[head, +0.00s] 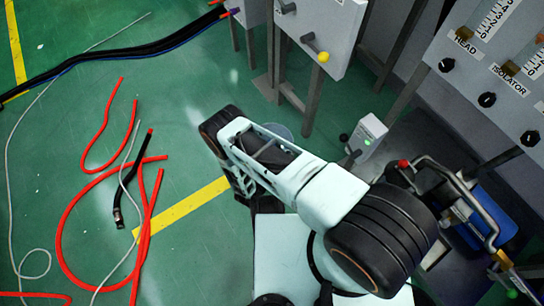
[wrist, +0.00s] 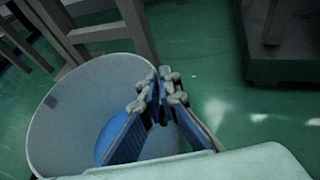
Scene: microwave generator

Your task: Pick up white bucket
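The white bucket (wrist: 65,113) fills the left of the wrist view, its round open top facing me and a blue patch showing inside. My gripper (wrist: 160,91) is at its right-hand rim, with one finger over the inside and the other on the outer side. The fingertips are close together and look shut on the rim, though the fingers hide the contact itself. In the head view only a small grey-blue part of the bucket (head: 281,130) shows beyond my arm, and the fingertips are mostly hidden by the wrist.
Grey cabinet legs (head: 292,95) stand close behind the bucket. Red hoses (head: 72,232) and a black cable (head: 132,182) lie on the green floor at left.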

